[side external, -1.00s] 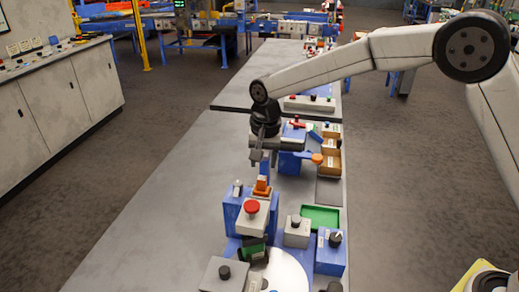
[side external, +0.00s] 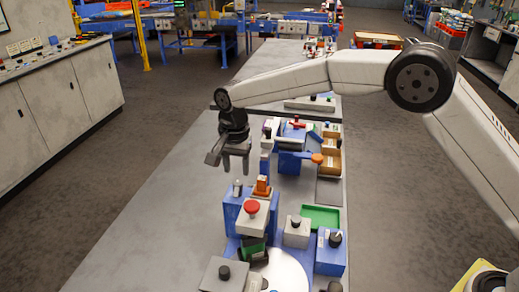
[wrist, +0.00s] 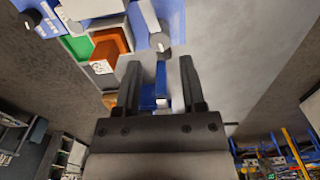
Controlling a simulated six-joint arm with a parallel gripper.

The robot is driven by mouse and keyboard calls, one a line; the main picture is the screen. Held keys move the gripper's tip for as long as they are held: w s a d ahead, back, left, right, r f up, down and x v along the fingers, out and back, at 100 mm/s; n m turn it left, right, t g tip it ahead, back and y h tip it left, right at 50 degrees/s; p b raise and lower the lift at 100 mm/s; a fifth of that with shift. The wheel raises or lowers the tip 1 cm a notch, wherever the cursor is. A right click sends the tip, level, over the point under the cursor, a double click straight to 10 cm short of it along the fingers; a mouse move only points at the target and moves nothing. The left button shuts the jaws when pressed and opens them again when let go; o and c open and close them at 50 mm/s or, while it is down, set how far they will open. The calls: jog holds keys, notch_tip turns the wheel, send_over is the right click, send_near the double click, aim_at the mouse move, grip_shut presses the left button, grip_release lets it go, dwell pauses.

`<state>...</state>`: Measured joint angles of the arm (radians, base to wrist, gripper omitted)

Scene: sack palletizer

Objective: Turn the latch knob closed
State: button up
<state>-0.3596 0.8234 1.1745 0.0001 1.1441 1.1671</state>
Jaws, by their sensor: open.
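I cannot tell for sure which part is the latch knob. Several dark knobs show in the side view: one on a white box (side external: 296,222), one on a blue box (side external: 335,239) and one on a grey box (side external: 224,272). My gripper (side external: 236,173) points down, open and empty, above the grey table beyond the blue housing with the orange switch. In the wrist view my gripper's (wrist: 160,64) two fingers stand apart. A blue part with a pale strip (wrist: 151,93) shows between them, apparently farther off. A grey cylindrical knob (wrist: 163,50) on a blue block lies near the fingertips in the picture.
A red mushroom button (side external: 252,207) stands near the orange switch (side external: 262,186). The table's left part (side external: 160,225) is clear.

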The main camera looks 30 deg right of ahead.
aim_at(238, 183)
jog(key=shift+f, duration=3.05)
grip_shut()
